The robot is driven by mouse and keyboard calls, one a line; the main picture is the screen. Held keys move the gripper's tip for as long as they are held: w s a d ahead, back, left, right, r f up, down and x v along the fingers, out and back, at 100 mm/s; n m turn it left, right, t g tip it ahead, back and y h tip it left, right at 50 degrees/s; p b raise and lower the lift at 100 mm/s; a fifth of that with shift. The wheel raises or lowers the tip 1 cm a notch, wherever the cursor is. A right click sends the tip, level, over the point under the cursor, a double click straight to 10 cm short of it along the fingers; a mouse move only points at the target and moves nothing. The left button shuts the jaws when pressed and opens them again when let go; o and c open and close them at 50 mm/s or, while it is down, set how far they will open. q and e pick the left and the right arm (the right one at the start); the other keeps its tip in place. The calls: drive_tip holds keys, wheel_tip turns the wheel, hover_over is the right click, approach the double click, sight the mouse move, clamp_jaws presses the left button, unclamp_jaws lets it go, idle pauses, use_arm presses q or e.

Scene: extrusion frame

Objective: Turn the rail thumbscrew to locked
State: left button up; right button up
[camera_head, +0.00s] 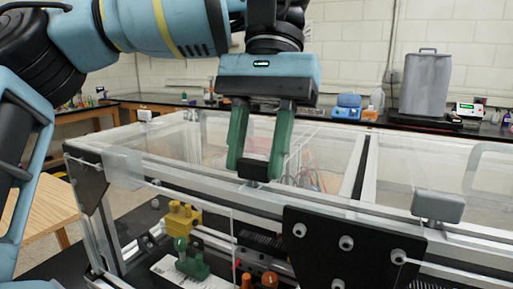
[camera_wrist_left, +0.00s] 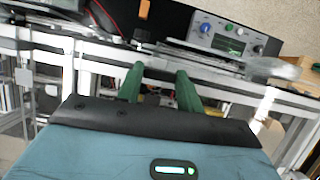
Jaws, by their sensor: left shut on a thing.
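My left gripper (camera_head: 256,170) points down at the front top rail (camera_head: 185,178) of the extrusion frame. Its two green fingers stand either side of a small black part (camera_head: 253,171) at the rail, which looks like the rail thumbscrew, and are shut on it. The fingers hide its sides, and I cannot read its turn or any lock mark. In the left wrist view the fingers (camera_wrist_left: 160,78) reach over the rails, with the part between them too dark to make out. My right gripper is in neither view.
A black plate with several bolts (camera_head: 325,240) and a grey box (camera_head: 438,205) are right of the gripper. A yellow part (camera_head: 180,218), a green part (camera_head: 192,262) and an orange knob (camera_head: 270,279) sit below. Clear panels (camera_head: 420,165) enclose the frame. A wooden table (camera_head: 42,205) stands left.

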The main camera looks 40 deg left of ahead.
use_arm(q)
drive_tip(key=shift+m, duration=0.3)
drive_tip(key=o, duration=1)
drive_tip(key=shift+w+r, duration=0.25)
drive_tip(key=shift+r, duration=0.3)
drive_tip(key=v, duration=0.1)
drive_tip(key=p+v, duration=0.2)
drive_tip(key=shift+s+r, duration=0.15)
drive_tip(key=shift+r, duration=0.35)
drive_tip(key=p+v, duration=0.1)
drive_tip(key=p, duration=0.1)
drive_tip(key=p+v, duration=0.2)
drive_tip(key=p, duration=0.1)
drive_tip(key=shift+w+f+p, duration=0.15)
drive_tip(key=shift+w+p, duration=0.1)
drive_tip(key=shift+p, duration=0.05)
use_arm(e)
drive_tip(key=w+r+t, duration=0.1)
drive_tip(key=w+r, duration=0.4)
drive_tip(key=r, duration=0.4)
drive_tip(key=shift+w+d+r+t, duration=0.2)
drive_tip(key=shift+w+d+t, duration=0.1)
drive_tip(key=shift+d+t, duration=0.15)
